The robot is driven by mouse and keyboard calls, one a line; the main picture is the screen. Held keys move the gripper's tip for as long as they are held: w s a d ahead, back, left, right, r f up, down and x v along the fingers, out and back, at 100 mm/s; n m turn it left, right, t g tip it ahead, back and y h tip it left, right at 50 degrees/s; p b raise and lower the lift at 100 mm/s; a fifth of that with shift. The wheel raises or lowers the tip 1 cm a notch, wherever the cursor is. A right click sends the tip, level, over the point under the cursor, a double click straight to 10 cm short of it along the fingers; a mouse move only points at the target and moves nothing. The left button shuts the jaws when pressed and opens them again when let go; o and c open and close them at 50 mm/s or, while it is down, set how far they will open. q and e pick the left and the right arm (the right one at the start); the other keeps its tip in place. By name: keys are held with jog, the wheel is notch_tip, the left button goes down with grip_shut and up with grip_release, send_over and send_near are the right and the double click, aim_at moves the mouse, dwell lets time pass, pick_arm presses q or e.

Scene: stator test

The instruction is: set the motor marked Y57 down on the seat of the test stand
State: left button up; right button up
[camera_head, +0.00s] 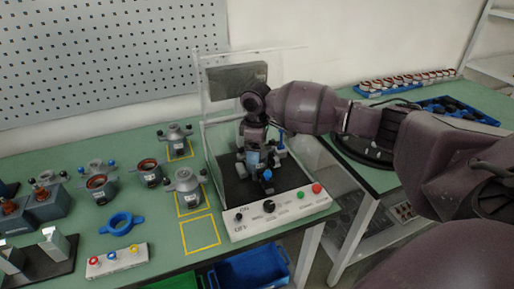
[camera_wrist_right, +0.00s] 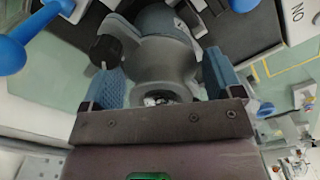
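The test stand (camera_head: 282,226) has a white front panel with knobs and green and red buttons, a dark floor and clear walls. My right gripper (camera_head: 254,160) reaches down inside it, over the seat area. In the right wrist view, a grey motor (camera_wrist_right: 163,55) with a dark knob at its side lies between the two blue-padded fingers of the right gripper (camera_wrist_right: 164,80). Whether the pads press on it is unclear. The gripper hides most of this motor and the seat in the head view. No Y57 mark is readable. My left gripper is not in view.
Several other motors, one grey motor (camera_head: 185,181) among them, stand on the green table left of the stand. A yellow outlined square (camera_head: 201,234) is empty. A blue ring (camera_head: 121,223) and a button box (camera_head: 117,261) lie nearby. A blue bin (camera_head: 250,270) sits below the table edge.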

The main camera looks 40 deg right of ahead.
jog(key=shift+o, duration=1)
jog(key=shift+s+f, duration=0.1)
jog(key=shift+f, duration=0.05)
jog(key=shift+r+p, duration=0.55)
jog(key=shift+r, duration=3.3)
